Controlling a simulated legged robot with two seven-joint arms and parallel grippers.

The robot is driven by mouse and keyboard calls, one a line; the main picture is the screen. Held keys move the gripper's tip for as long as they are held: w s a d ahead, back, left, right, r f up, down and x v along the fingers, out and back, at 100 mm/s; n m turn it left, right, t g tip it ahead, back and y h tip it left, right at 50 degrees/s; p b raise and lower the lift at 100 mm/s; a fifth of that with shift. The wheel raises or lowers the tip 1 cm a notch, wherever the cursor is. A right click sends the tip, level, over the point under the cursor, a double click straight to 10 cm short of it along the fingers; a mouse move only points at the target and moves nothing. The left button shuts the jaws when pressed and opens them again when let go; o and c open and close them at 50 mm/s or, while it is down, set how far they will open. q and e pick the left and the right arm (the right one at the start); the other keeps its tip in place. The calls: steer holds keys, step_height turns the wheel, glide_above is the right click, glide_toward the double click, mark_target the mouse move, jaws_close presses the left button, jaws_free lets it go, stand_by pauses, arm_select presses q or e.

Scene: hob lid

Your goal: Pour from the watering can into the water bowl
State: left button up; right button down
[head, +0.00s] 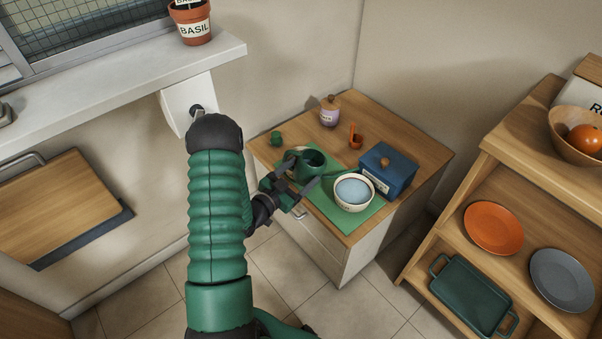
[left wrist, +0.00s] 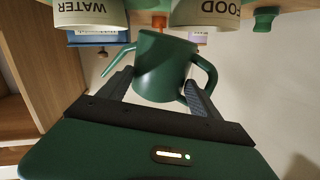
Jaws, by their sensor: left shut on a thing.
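The dark green watering can (head: 313,168) is in my left gripper (head: 299,183), over the near part of the cabinet top. In the left wrist view the can (left wrist: 163,68) sits between the two fingers (left wrist: 158,92), with its handle to the right and its spout to the left. That view is upside down, and the can looks about upright. I cannot tell if its base touches the surface. The white water bowl (head: 353,193) stands just right of the can on a green mat (head: 352,220), with pale blue inside. Its WATER label (left wrist: 88,8) shows in the left wrist view. My right gripper is not in view.
A FOOD bowl (left wrist: 205,12) stands near the can. A blue box (head: 390,170) is close behind the water bowl. An orange item (head: 355,137), a lilac jar (head: 330,112) and a small green item (head: 276,138) stand farther back. A shelf with plates (head: 493,228) is at right.

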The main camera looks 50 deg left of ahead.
mark_target(311, 170)
arm_select(q)
steer(key=shift+r+m+g+p, duration=0.5)
steer(key=shift+r+m+p, duration=0.1)
steer(key=shift+m+p, duration=0.35)
stand_by(0.4)
steer(key=shift+w+d+r+m+g+y+p, duration=0.15)
steer(key=shift+d+r+m+g+y+p, duration=0.1)
steer(key=shift+m+g+y+p, duration=0.25)
steer(key=shift+w+d+r+m+g+y+p, duration=0.1)
steer(key=shift+w+d+r+m+g+p, duration=0.1)
steer(key=shift+m+p, duration=0.35)
jaws_close()
steer(key=shift+w+d+r+m+p, duration=0.1)
steer(key=shift+d+r+m+p, duration=0.1)
steer(key=shift+r+m+p, duration=0.25)
steer(key=shift+w+d+r+m+p, duration=0.1)
steer(key=shift+d+r+m+p, duration=0.15)
steer(key=shift+r+p, duration=0.3)
stand_by(0.7)
steer(key=shift+w+d+r+m+g+y+p, duration=0.15)
steer(key=shift+d+r+m+g+y+p, duration=0.1)
steer(key=shift+r+p, duration=0.15)
steer(key=shift+w+d+r+m+g+y+p, duration=0.15)
steer(key=shift+r+g+y+p, duration=0.1)
steer(key=shift+r+p, duration=0.15)
stand_by(0.6)
